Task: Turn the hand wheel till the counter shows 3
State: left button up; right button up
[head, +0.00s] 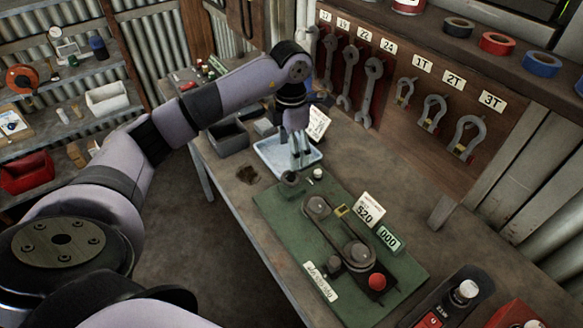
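A green board (275,207) lies on the workbench with a belt-like mechanism (336,228) on it, running between two round pulleys. At its near right end is a dark round part with a red knob (377,281), which looks like the hand wheel. The small green counter (389,238) beside it appears to read 000. My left gripper (302,160) points down over a pale blue tray (268,150), beyond the far end of the board, away from the red knob. Its finger gap is too small to judge. My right gripper is out of view.
A dark grey bin (229,138) stands left of the tray. Wrenches (372,90) and shackles (432,112) hang on the back panel. Tape rolls (495,43) sit on the shelf above. A black device (455,300) stands right of the board.

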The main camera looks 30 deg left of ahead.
pick_arm(q)
jog(key=p, duration=0.2)
send_over(291, 176)
notch_tip(291, 176, down, 5)
jog(key=shift+s+f, duration=0.1)
jog(key=shift+f, duration=0.1)
notch_tip(291, 176, down, 2)
jog(key=shift+f, duration=0.65)
jog(key=c, duration=1.2)
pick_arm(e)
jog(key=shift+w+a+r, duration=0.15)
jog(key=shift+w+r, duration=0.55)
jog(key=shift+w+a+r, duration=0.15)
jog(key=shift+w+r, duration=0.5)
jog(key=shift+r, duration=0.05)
